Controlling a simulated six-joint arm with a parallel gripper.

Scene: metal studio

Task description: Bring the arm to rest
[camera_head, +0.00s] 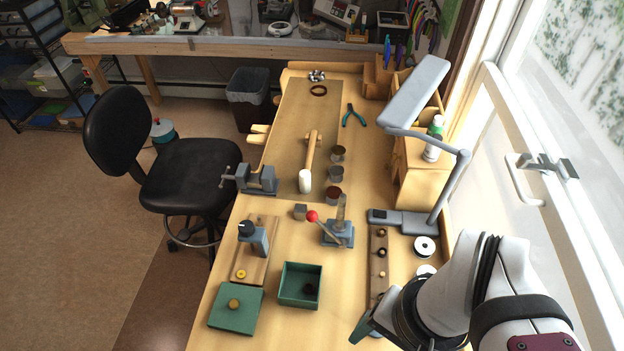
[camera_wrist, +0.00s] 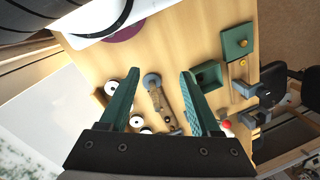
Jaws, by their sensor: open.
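My gripper (camera_head: 364,327) is at the lower right of the head view, over the front right part of the workbench (camera_head: 255,335). My arm reaches in from the lower right corner and hides part of the bench. In the wrist view my gripper (camera_wrist: 161,74) shows two green fingers spread wide apart, with nothing held between them. The bench top (camera_wrist: 185,40) lies beyond the fingertips. A narrow wooden strip with small knobs (camera_head: 379,235) is close to the gripper, and its near end is partly hidden by it.
An open green box (camera_head: 300,299) and a green lid (camera_head: 235,311) lie left of the gripper. A red-knobbed lever device (camera_head: 338,234), a grey lamp (camera_head: 418,88) and white spools (camera_head: 425,246) stand nearby. The window (camera_head: 560,170) borders the right side.

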